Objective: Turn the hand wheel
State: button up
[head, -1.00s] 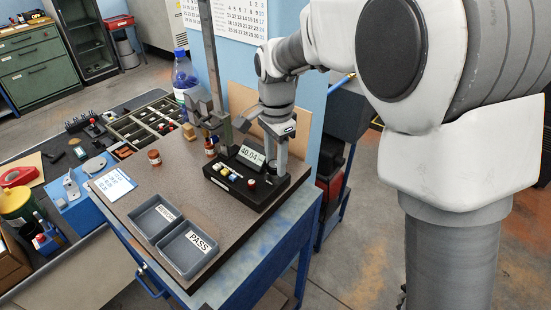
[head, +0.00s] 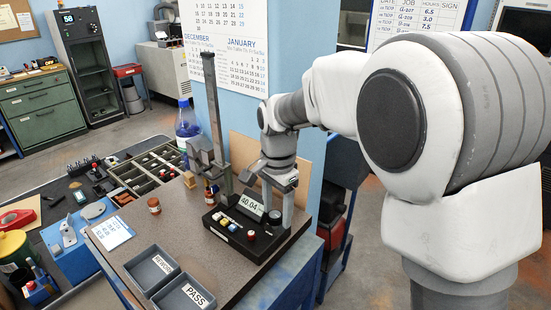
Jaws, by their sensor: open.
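The measuring stand has a black base (head: 232,228) with a lit display (head: 250,206) reading 40.04, several coloured buttons, and a tall grey column (head: 212,105) with a grey carriage (head: 205,158) on it. My gripper (head: 268,182) is open above the right part of the base, right of the column and close above the display. A short grey post (head: 288,208) stands below its right side. Whether the fingers touch anything is not clear.
On the bench top (head: 150,232) are a small brown jar (head: 154,206), a printed card (head: 113,232) and two grey trays, REWORK (head: 150,268) and PASS (head: 183,297). A blue bottle (head: 187,125) stands behind. A calendar wall is close behind the column.

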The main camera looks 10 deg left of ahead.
aim_at(275, 213)
jog(key=n, duration=0.6)
jog(key=shift+a, duration=0.35)
jog(key=n, duration=0.5)
jog(key=shift+n+b, duration=0.35)
jog(key=shift+n, duration=0.05)
jog(key=n, duration=0.6)
jog(key=n+b, duration=0.1)
jog(key=n, duration=0.4)
jog(key=shift+f+n, duration=0.1)
jog(key=shift+n, duration=0.3)
notch_tip(275, 213, up, 18)
jog(key=p, duration=0.1)
jog(key=shift+f, duration=0.25)
